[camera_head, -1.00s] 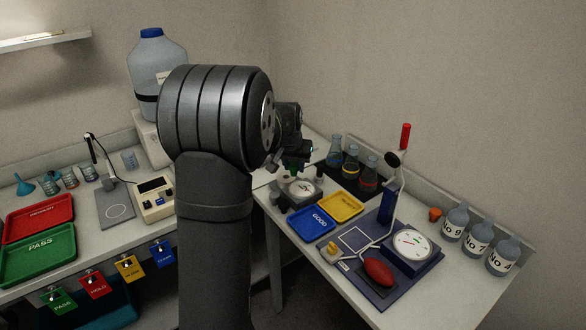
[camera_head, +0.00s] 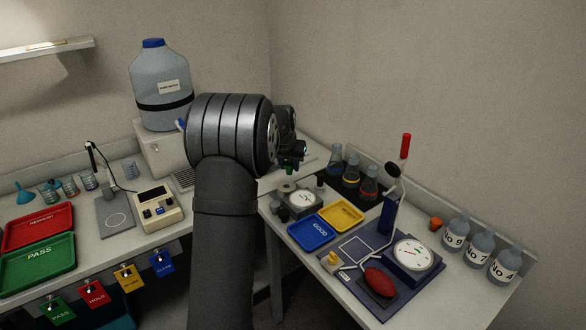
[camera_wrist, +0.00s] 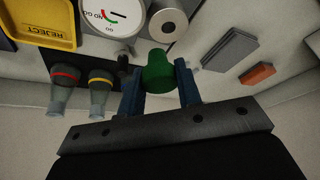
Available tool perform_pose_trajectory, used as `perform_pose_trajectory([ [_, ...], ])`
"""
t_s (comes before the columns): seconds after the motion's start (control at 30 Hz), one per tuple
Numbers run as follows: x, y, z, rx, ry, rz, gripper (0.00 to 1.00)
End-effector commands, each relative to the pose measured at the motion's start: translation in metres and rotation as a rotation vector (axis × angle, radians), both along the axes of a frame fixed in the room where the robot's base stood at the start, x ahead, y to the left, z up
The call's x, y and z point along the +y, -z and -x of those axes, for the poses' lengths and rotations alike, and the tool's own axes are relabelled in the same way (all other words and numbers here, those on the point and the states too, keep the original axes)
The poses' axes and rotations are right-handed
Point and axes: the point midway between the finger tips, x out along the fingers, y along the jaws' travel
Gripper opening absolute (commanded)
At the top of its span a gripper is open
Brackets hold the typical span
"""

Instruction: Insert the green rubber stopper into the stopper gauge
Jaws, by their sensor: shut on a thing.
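My gripper (camera_wrist: 158,80) is shut on the green rubber stopper (camera_wrist: 157,70), with a blue finger on each side of it. In the head view my gripper (camera_head: 293,158) is partly hidden by my arm and hangs above the back of the right table. The stopper gauge has a white dial marked GO and NO GO (camera_wrist: 111,14) and a pale round ring with a dark central hole (camera_wrist: 167,25). In the wrist view the stopper shows just below the ring, apart from it. The gauge dial (camera_head: 303,198) and ring (camera_head: 287,187) also show in the head view.
A yellow REJECT tray (camera_head: 340,213) and a blue GOOD tray (camera_head: 312,231) lie in front of the gauge. Flasks with coloured bands (camera_head: 368,178) stand behind on a dark mat. A blue-based dial device (camera_head: 412,254) and numbered bottles (camera_head: 480,241) are further right.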

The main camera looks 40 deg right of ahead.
Motion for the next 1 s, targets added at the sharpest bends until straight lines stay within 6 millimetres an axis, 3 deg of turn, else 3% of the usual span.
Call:
perform_pose_trajectory([
  [0.1,-0.006,0.01,-0.019,0.002,-0.001,-0.001,0.1],
  [0.27,-0.01,0.016,-0.032,0.002,0.0,0.001,0.1],
  [0.73,-0.011,0.018,-0.033,0.001,0.001,0.001,0.1],
  [1.0,-0.011,0.034,-0.033,0.002,0.001,0.0,0.1],
])
